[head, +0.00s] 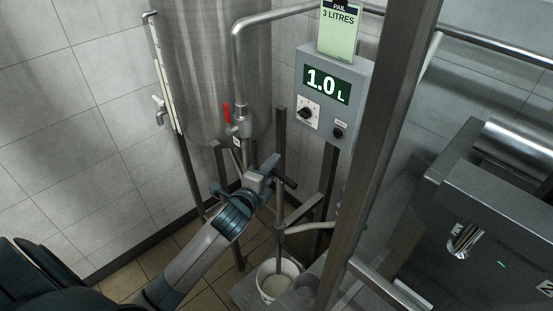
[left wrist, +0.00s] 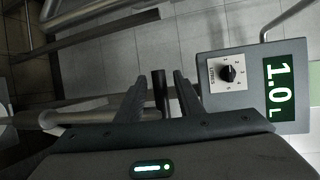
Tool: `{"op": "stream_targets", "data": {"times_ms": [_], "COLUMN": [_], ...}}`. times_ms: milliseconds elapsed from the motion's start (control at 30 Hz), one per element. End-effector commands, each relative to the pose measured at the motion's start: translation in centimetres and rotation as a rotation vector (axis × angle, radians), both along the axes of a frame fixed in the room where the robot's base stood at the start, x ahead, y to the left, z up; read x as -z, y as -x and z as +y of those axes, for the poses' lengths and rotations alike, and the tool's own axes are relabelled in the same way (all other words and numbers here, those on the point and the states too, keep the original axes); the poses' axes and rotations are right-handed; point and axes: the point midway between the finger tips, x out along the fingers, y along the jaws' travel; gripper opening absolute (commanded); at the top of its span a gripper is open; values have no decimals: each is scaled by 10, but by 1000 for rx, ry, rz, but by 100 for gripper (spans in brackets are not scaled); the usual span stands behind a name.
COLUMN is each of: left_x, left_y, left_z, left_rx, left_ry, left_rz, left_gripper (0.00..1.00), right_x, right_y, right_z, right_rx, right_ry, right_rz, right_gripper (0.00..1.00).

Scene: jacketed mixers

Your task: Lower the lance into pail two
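The lance (head: 280,213) is a thin upright grey tube with a dark crossbar handle at its top. The handle also shows in the left wrist view (left wrist: 160,92). My left gripper (head: 268,173) is at this handle, with one finger on each side of it. In the left wrist view (left wrist: 160,85) I cannot tell whether the fingers press on it. A white pail (head: 265,288) stands at the lance's lower end. The tube reaches down to the pail's mouth; how deep its tip sits is unclear. The pail's number is not readable. My right gripper is not in view.
A steel tank (head: 205,70) with a red-handled valve (head: 226,113) stands behind my left gripper. A control box (head: 334,95) reading 1.0 L is close to its right. A steel post (head: 378,150) and a grey machine (head: 490,190) stand further right. A pale hose (head: 310,227) runs beside the lance.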

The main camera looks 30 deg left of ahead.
Motion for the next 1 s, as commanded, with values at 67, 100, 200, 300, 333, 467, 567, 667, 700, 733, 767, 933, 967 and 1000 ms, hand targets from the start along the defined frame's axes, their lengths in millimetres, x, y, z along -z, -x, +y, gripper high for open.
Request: {"op": "stream_targets", "data": {"times_ms": [67, 100, 200, 300, 333, 467, 567, 667, 700, 733, 767, 933, 967, 1000], "left_x": [0, 1, 4, 5, 6, 7, 7, 7, 7, 7, 7, 7, 7, 7], "left_y": [-12, -17, -26, -32, -33, -36, -36, -36, -35, -35, -35, -35, -35, -35], "left_z": [1, 1, 1, 2, 2, 2, 2, 2, 2, 2, 2, 2, 2, 2], "left_rx": [-1, 0, 0, 0, 1, 1, 1, 1, 1, 1, 1, 1, 1, 1], "left_ry": [2, 2, 2, 1, 1, 1, 1, 1, 1, 1, 1, 1, 1, 1], "left_rz": [1, 0, 1, 0, 0, 1, 1, 1, 1, 1, 1, 1, 1, 1], "left_gripper": [34, 34, 34, 34, 34, 34, 34, 34, 32, 24, 17, 0, 0, 0], "right_x": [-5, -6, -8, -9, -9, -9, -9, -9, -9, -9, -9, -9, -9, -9], "right_y": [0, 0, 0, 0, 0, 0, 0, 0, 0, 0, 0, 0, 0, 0], "right_z": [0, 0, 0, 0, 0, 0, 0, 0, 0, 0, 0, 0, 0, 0], "right_rx": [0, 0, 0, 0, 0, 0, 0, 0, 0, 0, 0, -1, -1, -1], "right_ry": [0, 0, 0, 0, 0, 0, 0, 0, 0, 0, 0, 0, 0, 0], "right_rz": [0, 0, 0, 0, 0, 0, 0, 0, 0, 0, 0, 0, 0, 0], "right_gripper": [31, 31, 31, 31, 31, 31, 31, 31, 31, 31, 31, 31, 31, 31]}}
